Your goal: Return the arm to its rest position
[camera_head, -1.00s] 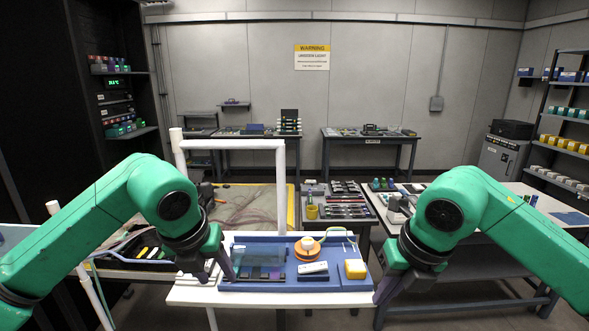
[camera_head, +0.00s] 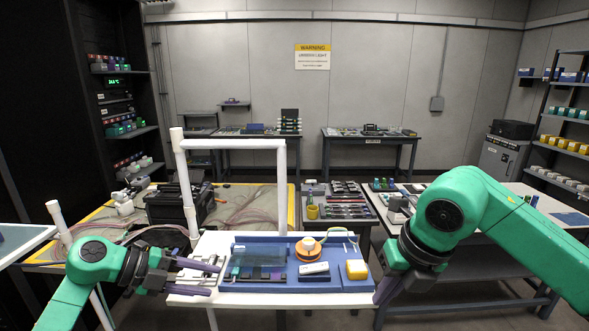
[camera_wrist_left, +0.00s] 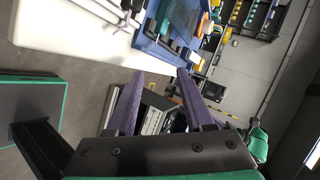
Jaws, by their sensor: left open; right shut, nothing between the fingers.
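My left gripper (camera_head: 214,278) is open and empty at the left edge of the white table (camera_head: 205,245), its fingers pointing right. In the left wrist view its two purple fingers (camera_wrist_left: 160,88) stand apart with nothing between them. My right gripper (camera_head: 382,289) is shut and empty, pointing down at the right edge of the white table, beside the blue tray (camera_head: 345,284). My right arm is bent above it.
The blue tray holds an orange spool (camera_head: 307,250), a white device (camera_head: 314,268), a yellow box (camera_head: 356,269) and a clear sheet. A white pipe frame (camera_head: 187,190) stands behind my left gripper. A black case (camera_head: 172,207) sits on the yellow-edged table.

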